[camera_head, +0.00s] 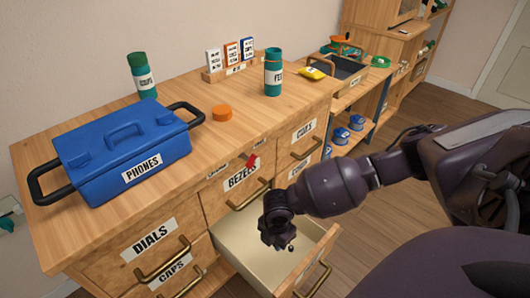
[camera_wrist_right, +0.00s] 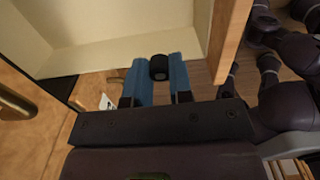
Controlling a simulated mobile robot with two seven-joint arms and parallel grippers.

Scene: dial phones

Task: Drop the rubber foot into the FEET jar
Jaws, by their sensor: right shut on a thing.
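The rubber foot (camera_wrist_right: 158,67) is a small black cylinder between the blue fingertips of my right gripper (camera_wrist_right: 160,80) in the right wrist view. In the head view my right gripper (camera_head: 277,236) is over the open drawer, and a small dark bit shows by its fingers. The teal jar (camera_head: 273,77) on the counter has a white label with the letters "FE" showing; the rest of the word is turned out of sight. It stands upright, behind and above the drawer. I cannot tell whether its top is open. My left gripper is not in view.
The open drawer (camera_head: 233,244) has a pale inside. A blue PHONES case (camera_head: 88,173), an orange disc (camera_head: 222,114), a second teal jar (camera_head: 146,80), a card rack (camera_head: 212,76) and a yellow item (camera_head: 312,73) stand on the counter (camera_head: 185,98). The counter between disc and labelled jar is clear.

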